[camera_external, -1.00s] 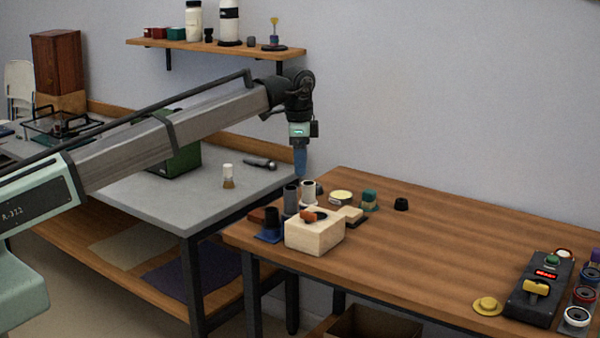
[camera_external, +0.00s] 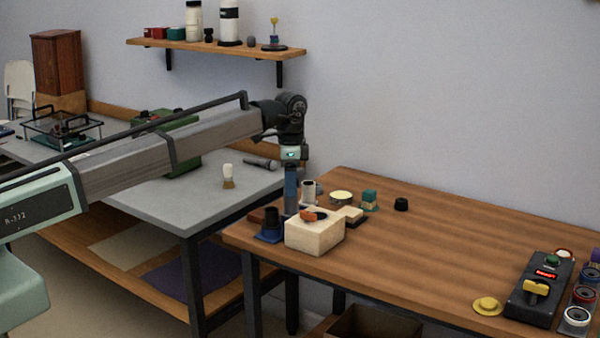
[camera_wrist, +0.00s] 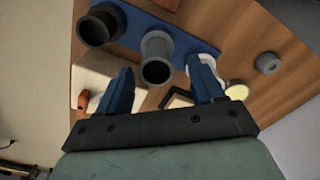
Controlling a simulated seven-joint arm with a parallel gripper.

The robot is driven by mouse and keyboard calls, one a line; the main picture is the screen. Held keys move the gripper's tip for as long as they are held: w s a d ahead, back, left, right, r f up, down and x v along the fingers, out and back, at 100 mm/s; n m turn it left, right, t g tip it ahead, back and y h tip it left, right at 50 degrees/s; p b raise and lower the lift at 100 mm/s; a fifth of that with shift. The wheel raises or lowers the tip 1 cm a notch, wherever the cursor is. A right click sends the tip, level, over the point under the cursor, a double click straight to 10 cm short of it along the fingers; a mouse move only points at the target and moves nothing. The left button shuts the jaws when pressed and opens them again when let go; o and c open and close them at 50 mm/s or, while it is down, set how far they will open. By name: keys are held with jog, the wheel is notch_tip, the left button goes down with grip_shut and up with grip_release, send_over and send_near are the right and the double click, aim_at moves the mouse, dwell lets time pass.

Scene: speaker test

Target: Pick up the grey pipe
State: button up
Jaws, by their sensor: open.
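Contact with either pipe cannot be told.
A pale wooden block (camera_external: 314,233) with an orange piece on top stands just in front of the pipes. A round tin (camera_external: 341,196), a green block (camera_external: 369,198) and a black knob (camera_external: 401,204) lie to the right. The table's middle is clear.

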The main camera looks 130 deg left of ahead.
aim_at(290, 199)
jog(key=shift+d+f, duration=0.15)
jog(key=shift+f, duration=1.15)
jog(key=shift+d+f, duration=0.15)
jog(key=shift+f, duration=1.1)
jog(key=c, duration=1)
jog(key=shift+c, duration=0.2)
jog(key=shift+r, duration=0.1)
jog(key=r, duration=0.9)
jog(key=shift+w+r, duration=0.1)
jog(key=shift+w, duration=0.1)
jog(key=shift+w+d+r, duration=0.6)
jog(key=shift+w+r, duration=0.1)
jog(key=shift+w, duration=1.1)
jog(key=shift+w+d+r, duration=0.55)
jog(key=shift+w+r, duration=0.15)
jog(key=shift+w, duration=1.05)
jog(key=shift+w+d+r, duration=0.6)
jog(key=shift+w+r, duration=0.1)
jog(key=shift+w, duration=1.1)
